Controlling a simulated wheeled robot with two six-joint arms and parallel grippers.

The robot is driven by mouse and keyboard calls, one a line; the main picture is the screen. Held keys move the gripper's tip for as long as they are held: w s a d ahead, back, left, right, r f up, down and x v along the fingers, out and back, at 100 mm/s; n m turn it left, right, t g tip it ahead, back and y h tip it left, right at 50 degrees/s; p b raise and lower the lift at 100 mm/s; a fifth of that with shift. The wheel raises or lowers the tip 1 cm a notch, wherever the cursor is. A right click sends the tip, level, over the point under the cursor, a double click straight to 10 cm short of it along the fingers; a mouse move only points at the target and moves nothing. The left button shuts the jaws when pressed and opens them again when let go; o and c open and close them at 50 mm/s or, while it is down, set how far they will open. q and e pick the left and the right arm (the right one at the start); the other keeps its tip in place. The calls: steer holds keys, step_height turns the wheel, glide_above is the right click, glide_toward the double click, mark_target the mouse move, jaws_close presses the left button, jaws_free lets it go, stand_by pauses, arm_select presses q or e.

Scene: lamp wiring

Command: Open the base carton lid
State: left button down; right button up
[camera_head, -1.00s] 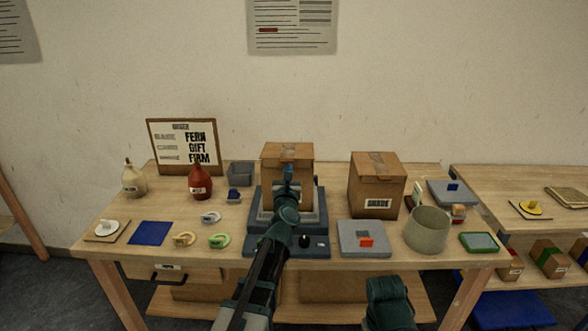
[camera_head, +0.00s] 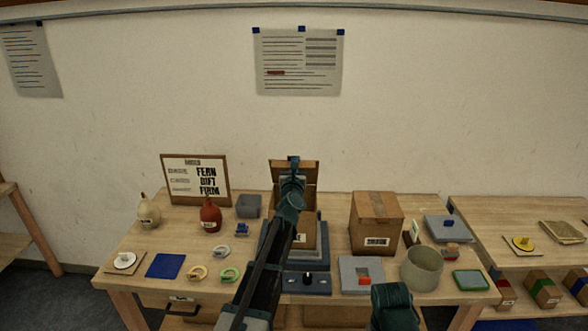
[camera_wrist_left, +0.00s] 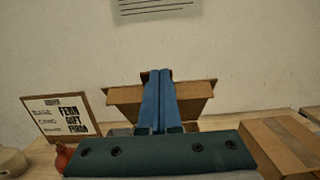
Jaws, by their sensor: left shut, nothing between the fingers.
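The base carton (camera_head: 308,228) is a brown box at the middle of the table, largely hidden behind my left arm. Its lid (camera_head: 309,172) stands raised at the carton's back; in the left wrist view the brown cardboard flap (camera_wrist_left: 196,91) spreads to both sides of my fingers. My left gripper (camera_head: 293,160) is shut and empty, its blue fingers (camera_wrist_left: 158,73) together and overlapping the lid in view. I cannot tell whether they touch it. The carton's inside is hidden. Of my right arm only a dark teal part shows at the bottom; its fingers are out of view.
A closed shade carton (camera_head: 377,222) stands to the right, with a round beige bin (camera_head: 422,268) before it. An order board (camera_head: 196,179), a red bottle (camera_head: 210,215) and a cream bottle (camera_head: 149,212) are at the left. A grey bin (camera_head: 249,206) is left of the base carton.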

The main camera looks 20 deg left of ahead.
arm_select(q)
steer(key=w+r+p, duration=0.1)
steer(key=w, duration=0.1)
steer(key=w+a+r, duration=0.1)
steer(key=w+r+p, duration=0.1)
steer(key=w, duration=0.1)
steer(key=shift+w+a+r+p, duration=0.25)
steer(key=shift+w+a+p, duration=0.05)
steer(key=shift+w+a, duration=0.05)
steer(key=shift+w+a+r+p, duration=0.1)
steer(key=shift+w+r+p, duration=0.05)
steer(key=shift+w, duration=0.25)
steer(key=shift+w+a+r+p, duration=0.1)
steer(key=shift+w+r+p, duration=0.05)
steer(key=shift+w, duration=0.25)
stand_by(0.5)
step_height(320, 180, down, 5)
steer(key=b, duration=0.5)
steer(key=shift+f, duration=0.15)
steer(key=b+v, duration=0.1)
steer(key=v, duration=0.9)
